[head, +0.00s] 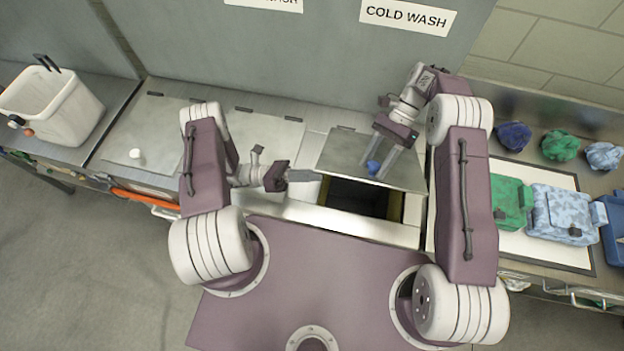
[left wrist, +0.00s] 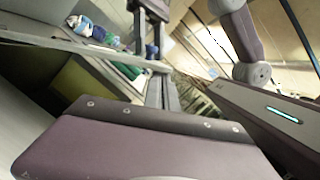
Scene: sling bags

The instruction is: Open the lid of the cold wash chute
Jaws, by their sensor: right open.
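The cold wash lid (head: 345,147) is a grey metal flap under the COLD WASH sign (head: 407,16). Its front edge is raised, and the dark chute opening (head: 360,196) shows below it. A small blue knob (head: 373,167) is on the lid near the front. My right gripper (head: 372,168) is open, with its fingers on either side of the knob; contact is unclear. It also shows in the left wrist view (left wrist: 162,95). My left gripper (head: 318,176) points right at the opening's left edge, below the raised lid.
Another closed lid with a white knob (head: 136,154) is at the left. A white bin (head: 52,103) stands at the far left. A tray on the right holds a green bag (head: 510,204) and a pale blue bag (head: 562,214), with several rolled cloths behind. A grey wall rises behind the lids.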

